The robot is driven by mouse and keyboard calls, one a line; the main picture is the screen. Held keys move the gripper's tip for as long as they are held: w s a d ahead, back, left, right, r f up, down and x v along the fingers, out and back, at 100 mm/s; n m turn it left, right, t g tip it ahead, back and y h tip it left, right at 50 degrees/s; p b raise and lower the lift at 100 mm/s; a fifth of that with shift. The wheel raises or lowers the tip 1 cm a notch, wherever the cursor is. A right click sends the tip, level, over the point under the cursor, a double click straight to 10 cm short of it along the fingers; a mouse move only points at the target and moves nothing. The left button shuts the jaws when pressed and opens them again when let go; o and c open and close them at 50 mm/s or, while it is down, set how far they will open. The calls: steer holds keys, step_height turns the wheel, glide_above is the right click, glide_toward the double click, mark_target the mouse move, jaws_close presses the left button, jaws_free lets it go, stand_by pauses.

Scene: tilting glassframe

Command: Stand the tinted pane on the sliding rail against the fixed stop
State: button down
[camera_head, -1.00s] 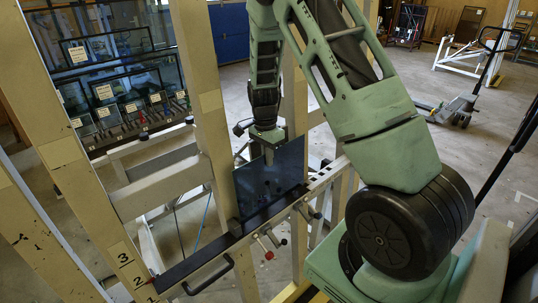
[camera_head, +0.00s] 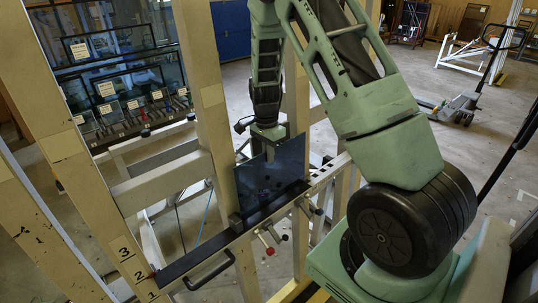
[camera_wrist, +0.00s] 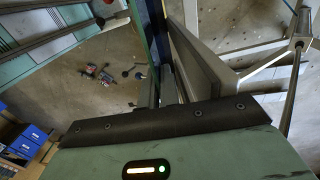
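The tinted pane (camera_head: 270,178) is a dark blue sheet. It stands upright on the dark sliding rail (camera_head: 205,257), near the rail's right end in the head view. A small dark block (camera_head: 235,224), perhaps the fixed stop, sits on the rail close by the pane's lower left corner. My gripper (camera_head: 268,150) points down at the pane's top edge. In the wrist view, my gripper (camera_wrist: 161,88) shows its two fingers close together around a thin edge, apparently the pane's. Whether the fingers press on it is hard to see.
Pale frame posts (camera_head: 208,100) rise left of and behind the pane. A black handle (camera_head: 210,272) and red-tipped clamps (camera_head: 268,243) stick out from the rail's front. A pallet truck (camera_head: 465,103) stands on open floor at the back right.

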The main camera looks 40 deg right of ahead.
steer(key=shift+s+a+f+b, duration=0.15)
steer(key=shift+s+f+b, duration=0.15)
steer(key=shift+f, duration=0.3)
steer(key=shift+s+a+f+b, duration=0.15)
steer(key=shift+f+b, duration=0.15)
steer(key=shift+f, duration=0.25)
steer(key=c, duration=1.6)
jaws_free()
steer(key=shift+f, duration=0.1)
steer(key=shift+o, duration=0.2)
steer(key=r+p, duration=0.1)
steer(key=w+r+p, duration=0.1)
steer(key=r, duration=0.1)
steer(key=shift+w+d+p, duration=0.1)
steer(key=shift+p, duration=0.25)
step_height(320, 180, up, 8)
steer(key=p, duration=0.5)
steer(key=shift+w+d+f+p, duration=0.25)
steer(key=shift+w+p, duration=0.1)
steer(key=shift+w, duration=0.1)
